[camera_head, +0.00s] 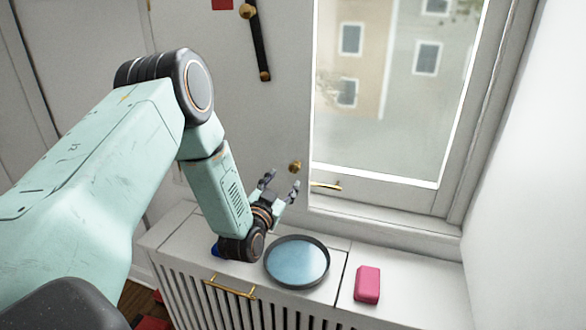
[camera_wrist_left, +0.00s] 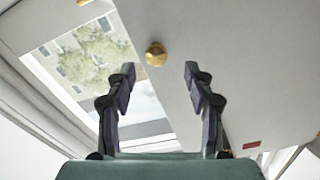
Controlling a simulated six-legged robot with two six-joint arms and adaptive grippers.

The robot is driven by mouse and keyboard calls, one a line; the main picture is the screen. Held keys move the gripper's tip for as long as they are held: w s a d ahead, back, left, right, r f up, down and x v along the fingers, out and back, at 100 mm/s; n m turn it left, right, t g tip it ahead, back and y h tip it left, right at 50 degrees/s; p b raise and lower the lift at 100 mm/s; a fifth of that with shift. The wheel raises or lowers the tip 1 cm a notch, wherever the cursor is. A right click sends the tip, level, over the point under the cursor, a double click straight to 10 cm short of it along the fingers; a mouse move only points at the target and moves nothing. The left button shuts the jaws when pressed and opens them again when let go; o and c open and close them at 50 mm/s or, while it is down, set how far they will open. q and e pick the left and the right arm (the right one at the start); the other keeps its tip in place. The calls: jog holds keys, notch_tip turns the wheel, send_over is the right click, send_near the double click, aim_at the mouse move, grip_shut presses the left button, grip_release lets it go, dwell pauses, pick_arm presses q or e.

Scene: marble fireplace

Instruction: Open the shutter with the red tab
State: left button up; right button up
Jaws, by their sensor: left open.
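The shutter panel (camera_head: 225,85) is a pale, flat panel left of the window. A red tab (camera_head: 222,4) sits on it at the top edge of the head view, and a red tab (camera_wrist_left: 251,145) also shows at lower right in the wrist view. A round brass knob (camera_head: 295,166) is near the panel's window-side edge. My left gripper (camera_head: 282,184) is open and empty, just below the knob. In the left wrist view the knob (camera_wrist_left: 155,53) appears between and beyond the two fingertips, apart from them. My right gripper is not in view.
A dark bar (camera_head: 259,45) with brass knobs is on the panel. The window has a brass handle (camera_head: 325,186). On the slatted cabinet (camera_head: 338,268) are a round blue dish (camera_head: 297,262) under my gripper and a pink block (camera_head: 367,284). The cabinet top's right end is clear.

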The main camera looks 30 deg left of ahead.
aim_at(293, 169)
pick_arm(q)
jog(key=x, duration=0.6)
jog(key=shift+w+d+f, duration=0.1)
jog(key=shift+w+d, duration=0.25)
jog(key=shift+w+a, duration=0.25)
jog(key=shift+d+r, duration=0.15)
jog(key=shift+r, duration=0.1)
jog(key=shift+w, duration=0.15)
jog(key=shift+w+f, duration=0.1)
jog(key=shift+f, duration=0.1)
jog(key=c, duration=0.6)
jog(key=shift+r, duration=0.2)
grip_shut()
